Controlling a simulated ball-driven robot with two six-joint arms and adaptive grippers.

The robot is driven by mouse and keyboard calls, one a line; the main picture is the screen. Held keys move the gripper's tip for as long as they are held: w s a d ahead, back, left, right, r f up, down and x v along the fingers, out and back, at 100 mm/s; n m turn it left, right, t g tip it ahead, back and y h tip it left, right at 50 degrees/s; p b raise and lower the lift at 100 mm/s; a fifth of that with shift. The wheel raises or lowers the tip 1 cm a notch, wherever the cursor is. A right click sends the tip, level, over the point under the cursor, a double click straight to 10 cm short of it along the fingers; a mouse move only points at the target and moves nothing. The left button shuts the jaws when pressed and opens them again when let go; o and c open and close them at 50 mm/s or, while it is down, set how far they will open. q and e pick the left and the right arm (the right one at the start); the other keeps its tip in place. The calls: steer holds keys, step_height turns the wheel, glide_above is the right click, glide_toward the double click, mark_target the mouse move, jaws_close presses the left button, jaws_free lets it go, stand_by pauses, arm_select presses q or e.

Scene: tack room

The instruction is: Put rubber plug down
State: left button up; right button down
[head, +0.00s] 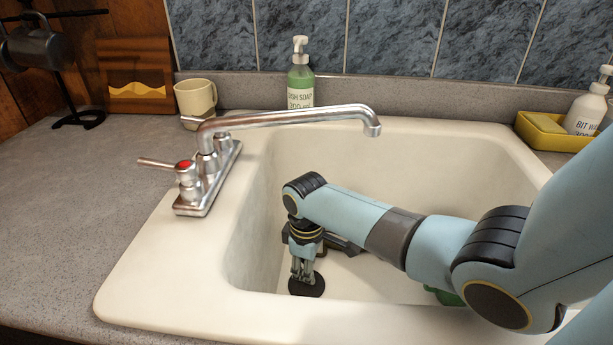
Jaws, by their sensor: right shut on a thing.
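The rubber plug (307,288) is a flat black disc low in the left part of the white sink (150,285). My right gripper (302,275) points down into the sink from the arm that comes in from the right. Its fingers are shut on the top of the plug. The plug is at or just above the sink floor; I cannot tell whether it touches. The drain cannot be made out. My left gripper is not in view.
A chrome faucet (290,119) reaches over the sink from the left. A green thing (444,296) is partly hidden beneath my right arm. A soap bottle (300,80), a mug (196,98) and a yellow caddy (545,133) stand behind the sink. The left counter is mostly clear.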

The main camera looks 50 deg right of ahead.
steer(key=shift+f, duration=0.1)
steer(key=c, duration=1.4)
jaws_free()
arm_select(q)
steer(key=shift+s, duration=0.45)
arm_select(e)
steer(key=shift+r, duration=0.55)
step_height(320, 180, up, 7)
steer(key=shift+f+p, duration=0.1)
steer(key=shift+p, duration=0.75)
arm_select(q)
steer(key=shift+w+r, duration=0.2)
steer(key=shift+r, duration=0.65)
